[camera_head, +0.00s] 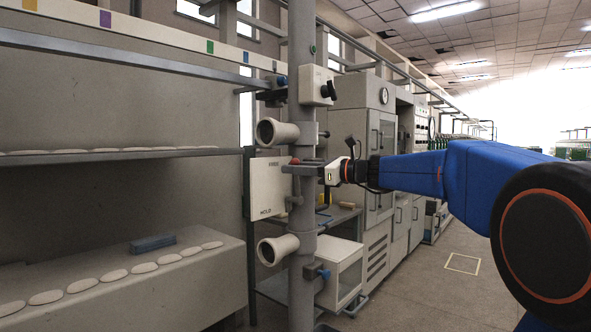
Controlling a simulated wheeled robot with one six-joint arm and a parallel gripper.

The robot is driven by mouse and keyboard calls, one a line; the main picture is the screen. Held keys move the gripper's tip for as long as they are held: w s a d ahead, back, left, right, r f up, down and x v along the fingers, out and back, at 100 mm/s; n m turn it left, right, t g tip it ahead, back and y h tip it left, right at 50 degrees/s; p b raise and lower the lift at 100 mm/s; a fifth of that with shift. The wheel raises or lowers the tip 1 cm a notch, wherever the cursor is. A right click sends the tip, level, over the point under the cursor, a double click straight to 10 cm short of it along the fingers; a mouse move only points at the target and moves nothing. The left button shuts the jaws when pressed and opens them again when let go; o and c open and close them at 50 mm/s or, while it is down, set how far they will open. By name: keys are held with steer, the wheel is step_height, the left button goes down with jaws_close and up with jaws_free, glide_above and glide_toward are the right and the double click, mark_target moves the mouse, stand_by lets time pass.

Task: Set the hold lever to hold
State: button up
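The hold lever's plate (266,189) is a pale panel on the grey post, marked FREE at the top and HOLD at the bottom. A grey bracket-like part (294,202) sits lower, beside HOLD. My gripper (300,169) reaches in from the right, with its dark fingers at the post just below the red knob. The fingers hide much of the lever there. I cannot tell whether they touch or enclose it.
The vertical post (302,250) carries two pale cones (276,132) (277,249) above and below the plate. A switch box (316,86) is higher up. Shelves with pale discs stand left; a grey cabinet (349,110) stands behind.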

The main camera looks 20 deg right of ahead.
jaws_close()
